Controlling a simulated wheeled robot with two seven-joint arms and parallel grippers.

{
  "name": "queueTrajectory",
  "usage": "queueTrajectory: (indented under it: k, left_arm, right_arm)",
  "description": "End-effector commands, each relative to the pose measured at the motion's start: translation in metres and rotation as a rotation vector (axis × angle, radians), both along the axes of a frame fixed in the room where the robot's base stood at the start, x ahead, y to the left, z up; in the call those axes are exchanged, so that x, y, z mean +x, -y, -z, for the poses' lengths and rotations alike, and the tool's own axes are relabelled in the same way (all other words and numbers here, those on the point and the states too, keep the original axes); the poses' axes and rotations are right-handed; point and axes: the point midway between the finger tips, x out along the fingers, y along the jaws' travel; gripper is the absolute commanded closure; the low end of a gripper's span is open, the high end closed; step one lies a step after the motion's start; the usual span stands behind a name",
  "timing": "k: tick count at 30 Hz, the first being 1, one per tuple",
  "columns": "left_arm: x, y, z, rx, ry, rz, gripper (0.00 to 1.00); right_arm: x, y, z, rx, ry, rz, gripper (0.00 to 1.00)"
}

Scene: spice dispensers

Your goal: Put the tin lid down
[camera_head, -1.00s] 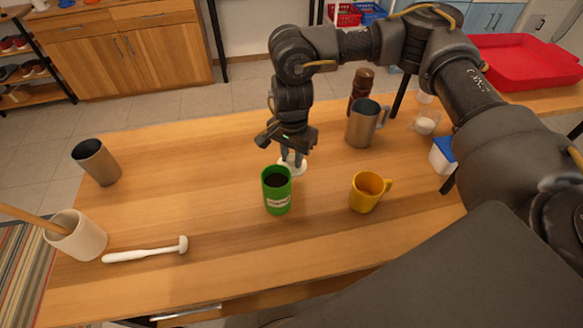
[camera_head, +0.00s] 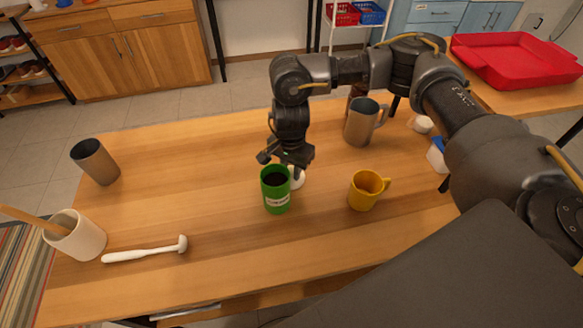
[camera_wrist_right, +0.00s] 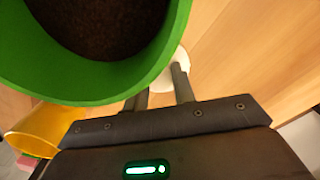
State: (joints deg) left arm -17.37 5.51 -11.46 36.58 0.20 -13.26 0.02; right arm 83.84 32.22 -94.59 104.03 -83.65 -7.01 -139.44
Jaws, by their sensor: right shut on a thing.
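The green tin (camera_head: 275,193) stands upright and open on the table, with dark contents and a pale label. The white tin lid (camera_head: 299,178) is just behind and to the right of the tin, partly hidden by it. My right gripper (camera_head: 294,168) points down and is shut on the lid. In the right wrist view the two fingers (camera_wrist_right: 160,88) reach the white lid (camera_wrist_right: 173,70), with the green tin (camera_wrist_right: 178,45) very close in front. I cannot tell whether the lid touches the table. My left gripper is not in view.
A yellow mug (camera_head: 364,192) stands to the right of the tin, and a metal mug (camera_head: 360,124) behind it. A grey cup (camera_head: 97,163), a white crock (camera_head: 78,236) and a white mallet (camera_head: 150,250) are at the left. The table (camera_head: 190,180) left of the tin is clear.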

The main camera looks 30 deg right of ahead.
Motion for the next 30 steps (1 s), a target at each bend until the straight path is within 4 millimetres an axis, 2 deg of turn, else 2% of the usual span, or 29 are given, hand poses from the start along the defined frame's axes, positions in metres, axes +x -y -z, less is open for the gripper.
queueTrajectory:
  k: [7,8,12,23,25,26,30]
  left_arm:
    - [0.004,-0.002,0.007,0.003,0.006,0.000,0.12]
    - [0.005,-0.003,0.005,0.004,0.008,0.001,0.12]
    - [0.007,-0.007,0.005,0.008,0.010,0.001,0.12]
    - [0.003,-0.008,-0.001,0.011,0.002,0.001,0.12]
    - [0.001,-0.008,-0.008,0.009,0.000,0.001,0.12]
    - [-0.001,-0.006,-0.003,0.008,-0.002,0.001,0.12]
    - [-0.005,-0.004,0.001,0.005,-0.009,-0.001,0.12]
  right_arm:
    - [0.000,0.000,0.008,0.000,0.000,0.000,0.94]
    - [0.000,0.000,0.006,0.000,0.000,0.000,0.70]
    - [0.000,0.000,0.006,0.000,0.000,0.000,0.52]
    - [0.000,0.000,0.000,0.000,0.000,0.001,0.52]
    - [0.000,0.000,-0.008,0.000,0.000,0.001,0.52]
    - [0.001,0.000,-0.010,0.001,0.003,-0.001,0.52]
    - [0.002,0.000,-0.038,0.000,0.007,-0.002,0.52]
